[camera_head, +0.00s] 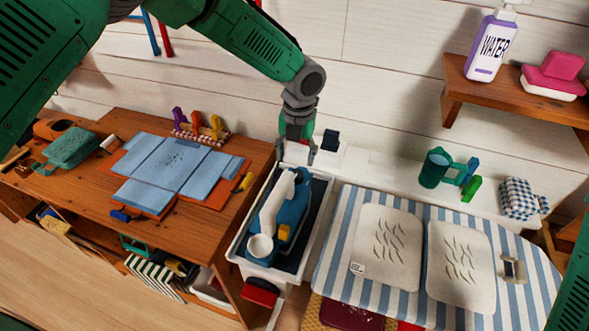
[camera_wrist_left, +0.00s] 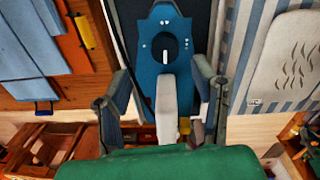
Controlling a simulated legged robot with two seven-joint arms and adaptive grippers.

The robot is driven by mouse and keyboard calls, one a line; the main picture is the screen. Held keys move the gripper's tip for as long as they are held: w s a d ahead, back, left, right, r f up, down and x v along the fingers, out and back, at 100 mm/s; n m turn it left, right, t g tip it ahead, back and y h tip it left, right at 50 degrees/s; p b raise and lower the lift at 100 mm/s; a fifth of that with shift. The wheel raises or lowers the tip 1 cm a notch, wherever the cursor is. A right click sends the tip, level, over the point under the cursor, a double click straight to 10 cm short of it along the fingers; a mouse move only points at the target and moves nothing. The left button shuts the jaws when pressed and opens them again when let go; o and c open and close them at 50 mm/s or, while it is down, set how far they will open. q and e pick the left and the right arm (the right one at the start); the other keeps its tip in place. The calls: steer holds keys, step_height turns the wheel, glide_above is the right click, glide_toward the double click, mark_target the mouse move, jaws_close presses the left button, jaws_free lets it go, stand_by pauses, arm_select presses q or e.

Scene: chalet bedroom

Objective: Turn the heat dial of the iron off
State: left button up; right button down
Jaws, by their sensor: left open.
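The iron (camera_head: 291,220) is blue with a white handle (camera_head: 277,200) and lies in a white tray (camera_head: 240,232) lined dark blue. A yellow part (camera_head: 284,232), probably the heat dial, shows on its side; a yellow patch also shows in the left wrist view (camera_wrist_left: 185,125), partly hidden by a finger. My left gripper (camera_head: 297,152) is open and empty above the far end of the tray. In the left wrist view the iron (camera_wrist_left: 163,28) lies beyond and between the open fingers of the gripper (camera_wrist_left: 163,90). My right gripper is out of view.
A wooden table (camera_head: 255,152) with a folded blue cloth (camera_head: 168,165) stands left of the tray. A striped ironing board (camera_head: 335,255) lies close on its right. A wall shelf (camera_head: 490,95) holds a water bottle (camera_head: 491,48). A green dispenser-like object (camera_head: 434,168) stands behind the board.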

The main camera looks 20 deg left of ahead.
mark_target(297, 173)
arm_select(q)
steer(key=f, duration=0.5)
steer(key=shift+w+d+p, duration=0.15)
steer(key=shift+d+p, duration=0.15)
steer(key=shift+d, duration=0.1)
steer(key=shift+d+f, duration=0.15)
steer(key=shift+f, duration=0.5)
steer(key=shift+a+f, duration=0.15)
steer(key=shift+a, duration=0.35)
steer(key=c, duration=1.2)
steer(key=shift+o, duration=0.2)
